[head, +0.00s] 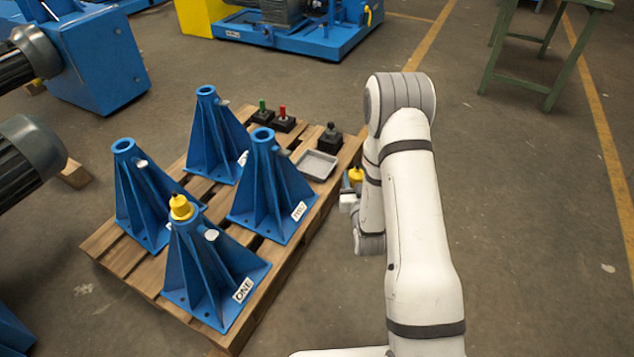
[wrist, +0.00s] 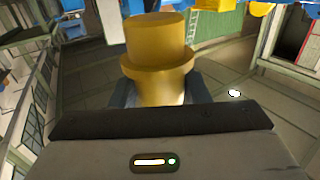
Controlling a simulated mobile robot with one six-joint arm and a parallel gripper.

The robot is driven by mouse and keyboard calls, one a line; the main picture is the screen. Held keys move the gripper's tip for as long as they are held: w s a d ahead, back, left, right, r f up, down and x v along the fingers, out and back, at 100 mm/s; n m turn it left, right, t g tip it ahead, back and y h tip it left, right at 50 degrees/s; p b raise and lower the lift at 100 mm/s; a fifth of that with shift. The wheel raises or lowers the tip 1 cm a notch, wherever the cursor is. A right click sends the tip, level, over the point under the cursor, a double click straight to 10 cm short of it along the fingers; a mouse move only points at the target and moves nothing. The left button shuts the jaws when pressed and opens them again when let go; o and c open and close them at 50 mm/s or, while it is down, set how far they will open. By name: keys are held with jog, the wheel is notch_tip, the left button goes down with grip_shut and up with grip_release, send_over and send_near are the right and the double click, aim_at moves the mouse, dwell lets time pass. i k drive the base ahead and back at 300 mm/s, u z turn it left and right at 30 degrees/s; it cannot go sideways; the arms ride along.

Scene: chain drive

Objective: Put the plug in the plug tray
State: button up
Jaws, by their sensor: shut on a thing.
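My gripper (head: 349,188) is shut on a yellow plug (head: 355,175), off the right edge of the pallet in the head view. The plug (wrist: 158,50) fills the upper middle of the wrist view, with its wide flange and narrower round top showing. The plug tray, seemingly the shallow grey tray (head: 331,170), lies on the pallet to the left of my gripper and looks empty. A second yellow plug (head: 181,207) sits on top of the blue stand marked ONE (head: 205,265).
Several blue stands stand on the wooden pallet (head: 270,285), including one marked TWO (head: 268,190). Black blocks with a green knob (head: 263,110), a red knob (head: 284,119) and a black knob (head: 330,140) are near the tray.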

aim_at(320, 169)
jog(key=z, duration=0.7)
jog(key=i, duration=1.95)
jog(key=u, duration=0.45)
